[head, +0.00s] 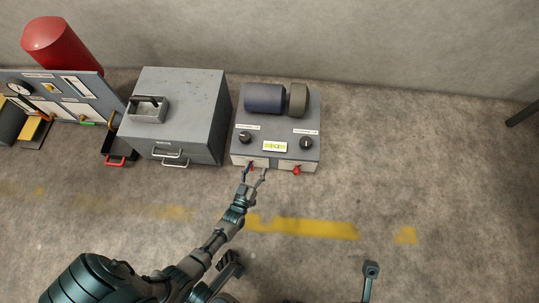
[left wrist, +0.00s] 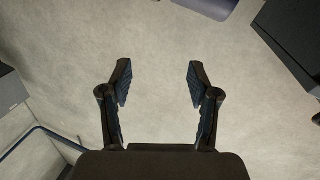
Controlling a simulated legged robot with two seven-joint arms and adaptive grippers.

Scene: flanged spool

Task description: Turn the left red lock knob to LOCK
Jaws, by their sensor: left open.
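The grey box unit (head: 240,157) stands against the wall with a dark flanged spool (head: 265,98) lying on top. The left red lock knob (head: 250,168) is low on its front face, mostly hidden by my gripper. The right red knob (head: 297,170) shows clearly on the same face. My left gripper (head: 256,177) is open right at the left knob; I cannot tell whether it touches. In the left wrist view my open left gripper (left wrist: 159,75) has only a pale surface between its fingers, with no knob visible.
Two black dials (head: 245,137) (head: 306,143) and a yellow-green display (head: 275,146) are on the unit's sloped face. A grey drawer cabinet (head: 195,105) stands close on the left. A red tank (head: 54,42) is farther left. The floor on the right is clear.

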